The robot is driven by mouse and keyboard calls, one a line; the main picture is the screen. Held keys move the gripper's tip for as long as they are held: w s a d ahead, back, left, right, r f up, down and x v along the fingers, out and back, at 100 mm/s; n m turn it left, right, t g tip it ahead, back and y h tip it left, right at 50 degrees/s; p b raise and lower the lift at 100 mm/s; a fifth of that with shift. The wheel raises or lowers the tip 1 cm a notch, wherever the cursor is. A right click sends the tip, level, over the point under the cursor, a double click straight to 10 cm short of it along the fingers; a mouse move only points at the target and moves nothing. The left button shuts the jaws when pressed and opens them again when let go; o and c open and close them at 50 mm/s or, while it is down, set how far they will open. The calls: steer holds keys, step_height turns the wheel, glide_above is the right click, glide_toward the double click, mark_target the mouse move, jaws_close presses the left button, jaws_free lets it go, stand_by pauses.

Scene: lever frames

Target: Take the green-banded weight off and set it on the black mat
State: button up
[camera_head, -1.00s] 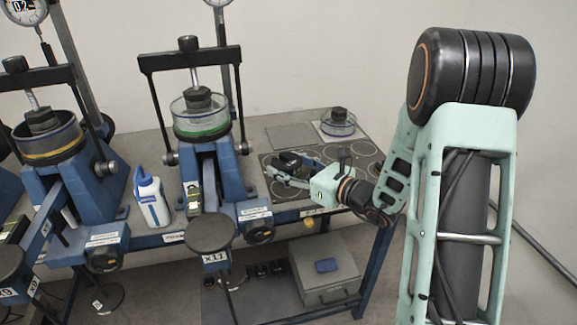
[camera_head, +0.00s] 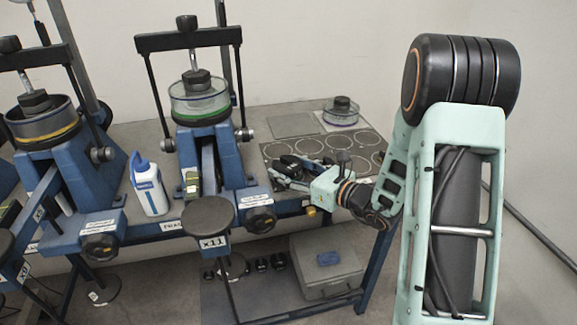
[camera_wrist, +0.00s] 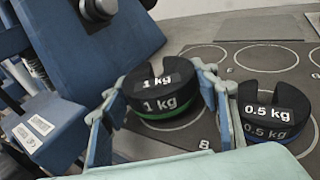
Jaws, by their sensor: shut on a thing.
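The green-banded weight (camera_wrist: 155,98) is a black slotted disc marked 1 kg, with a green stripe at its lower edge. It sits upright between the fingers of my gripper (camera_wrist: 165,100), which is shut on it. It is over a printed circle of the dark mat (camera_wrist: 228,82); whether its base touches the mat is unclear. In the head view my gripper (camera_head: 291,168) is at the left part of the mat (camera_head: 355,135), and the weight is small and partly hidden there.
A blue-banded 0.5 kg weight (camera_wrist: 268,112) stands close right of the held weight. A white-and-blue bottle (camera_head: 149,188) stands between the lever frames. Several mat circles farther back are empty.

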steer(key=shift+f, duration=0.2)
steer(key=shift+f+b, duration=0.45)
steer(key=shift+b, duration=0.1)
stand_by(0.6)
steer(key=o, duration=1.9)
steer(key=shift+f, duration=0.25)
steer(key=v, duration=1.2)
steer(key=shift+r, duration=0.25)
